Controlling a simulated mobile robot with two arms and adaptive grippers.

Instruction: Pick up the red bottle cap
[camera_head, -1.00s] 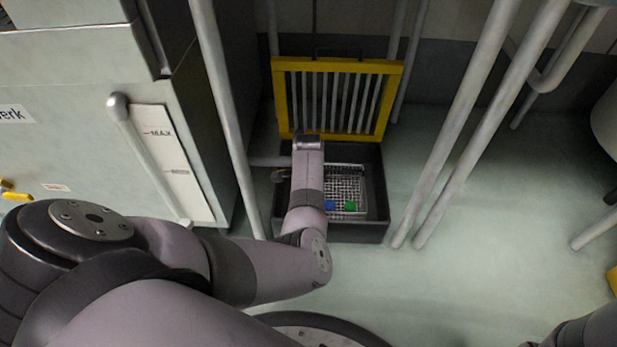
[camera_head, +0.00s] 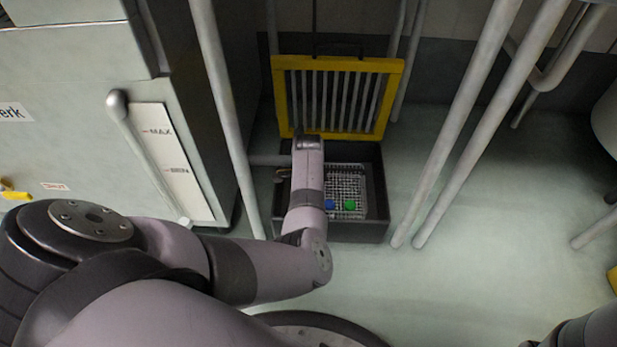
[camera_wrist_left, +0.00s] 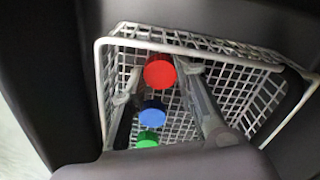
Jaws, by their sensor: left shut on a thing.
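The red bottle cap (camera_wrist_left: 160,71) is in the left wrist view, between the two fingers of my left gripper (camera_wrist_left: 161,73) over the white wire basket (camera_wrist_left: 240,50). The fingers are shut on it. A blue cap (camera_wrist_left: 152,113) and a green cap (camera_wrist_left: 147,139) lie below it in that view. In the head view the blue cap (camera_head: 330,204) and green cap (camera_head: 350,205) show in the basket (camera_head: 345,181). There my left forearm hides the red cap and most of the gripper.
The basket stands in a dark box (camera_head: 358,232) with its yellow-framed grate (camera_head: 398,68) raised behind. Pale pipes rise at the left (camera_head: 226,110) and right (camera_head: 470,110) of the box. A cabinet (camera_head: 70,80) stands at the left.

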